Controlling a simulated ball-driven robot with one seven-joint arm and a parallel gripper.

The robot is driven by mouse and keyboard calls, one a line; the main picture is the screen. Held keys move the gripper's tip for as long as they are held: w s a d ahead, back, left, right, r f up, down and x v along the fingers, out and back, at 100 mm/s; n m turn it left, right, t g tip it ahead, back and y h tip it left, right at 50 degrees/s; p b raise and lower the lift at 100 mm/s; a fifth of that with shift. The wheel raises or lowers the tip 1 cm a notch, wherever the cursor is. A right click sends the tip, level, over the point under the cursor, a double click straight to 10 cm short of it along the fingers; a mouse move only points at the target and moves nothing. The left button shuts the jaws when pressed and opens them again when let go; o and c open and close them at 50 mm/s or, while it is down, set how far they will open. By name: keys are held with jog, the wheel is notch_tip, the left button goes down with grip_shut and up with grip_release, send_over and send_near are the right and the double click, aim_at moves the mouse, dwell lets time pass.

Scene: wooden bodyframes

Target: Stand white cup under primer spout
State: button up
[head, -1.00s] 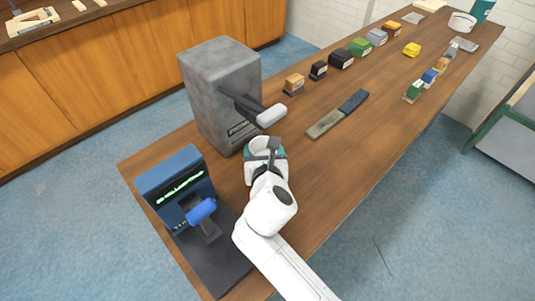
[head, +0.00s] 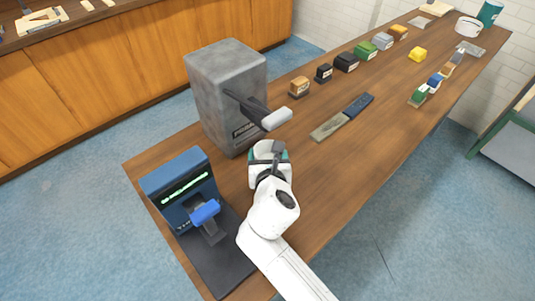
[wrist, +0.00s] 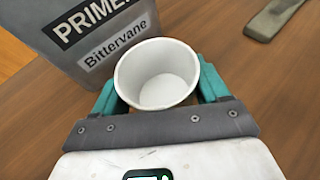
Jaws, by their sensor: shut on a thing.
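The white cup (wrist: 157,78) is upright and empty between my gripper's teal fingers (wrist: 157,92) in the wrist view. My gripper (head: 268,152) is shut on it; in the head view the hand covers most of the cup. The grey primer dispenser (head: 222,90) stands just beyond the cup, and its PRIMER Bittervane label shows in the wrist view (wrist: 95,38). Its dark lever-like spout with a pale end (head: 277,119) sticks out toward the right, above and near the cup in the head view. Whether the cup touches the table cannot be told.
A blue machine (head: 180,190) with a lit display and dark base stands left of my arm. A flat grey and dark-blue bar (head: 342,117) lies to the right. Several small colored blocks line the far table (head: 390,95). The table's right front is clear.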

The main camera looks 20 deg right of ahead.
jog(key=o, duration=1.1)
jog(key=shift+o, duration=0.2)
jog(key=v, duration=1)
jog(key=shift+s+a, duration=0.2)
jog(key=shift+s, duration=0.15)
